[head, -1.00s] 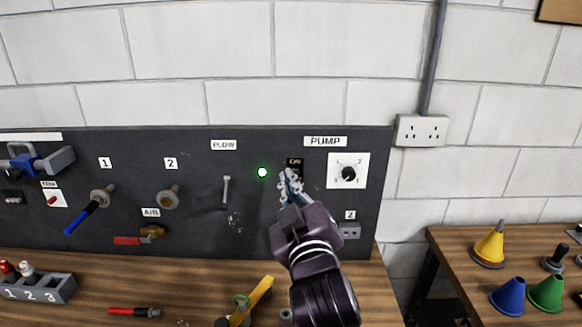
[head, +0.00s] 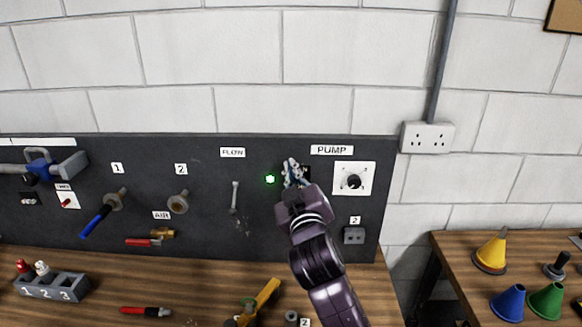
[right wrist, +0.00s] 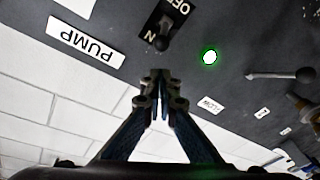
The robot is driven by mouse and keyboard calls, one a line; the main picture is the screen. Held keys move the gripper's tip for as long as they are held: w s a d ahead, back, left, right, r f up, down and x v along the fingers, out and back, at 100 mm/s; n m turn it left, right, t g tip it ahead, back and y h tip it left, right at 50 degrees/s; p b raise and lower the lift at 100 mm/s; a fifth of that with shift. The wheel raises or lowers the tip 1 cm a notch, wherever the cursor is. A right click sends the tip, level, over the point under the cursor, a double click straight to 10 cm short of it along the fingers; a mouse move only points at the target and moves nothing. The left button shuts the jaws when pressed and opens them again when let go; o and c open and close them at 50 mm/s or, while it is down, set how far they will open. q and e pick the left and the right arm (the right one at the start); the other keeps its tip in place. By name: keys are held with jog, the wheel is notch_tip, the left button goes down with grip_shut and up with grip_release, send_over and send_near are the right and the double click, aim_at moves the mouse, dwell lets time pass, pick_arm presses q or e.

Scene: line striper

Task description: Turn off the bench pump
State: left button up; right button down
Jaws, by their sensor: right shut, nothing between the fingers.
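The pump switch (right wrist: 168,22) is a black plate marked ON and OFF. It shows at the top of the right wrist view, which is upside down. Its small lever (right wrist: 163,46) sits by the ON end. A green lamp (head: 270,179) beside the switch is lit; it also glows in the right wrist view (right wrist: 209,56). The PUMP label (head: 332,150) is above. My right gripper (head: 291,166) is shut and empty, its tips in front of the switch, hiding most of it in the head view. In the right wrist view its tips (right wrist: 160,76) appear close to the lever, apparently apart from it. My left gripper is out of view.
A dial (head: 353,181) is right of the switch, and a small FLOW lever (head: 235,197) is to the left. Blue-handled (head: 97,220) and red-handled (head: 140,242) valves are farther left on the panel. Tools lie on the bench below.

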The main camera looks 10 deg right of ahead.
jog(key=shift+s+d+f, duration=0.3)
jog(key=shift+d+f, duration=0.05)
jog(key=shift+f, duration=0.2)
jog(key=shift+s+d+f, duration=0.3)
jog(key=shift+f, duration=0.2)
jog(key=shift+w, duration=0.1)
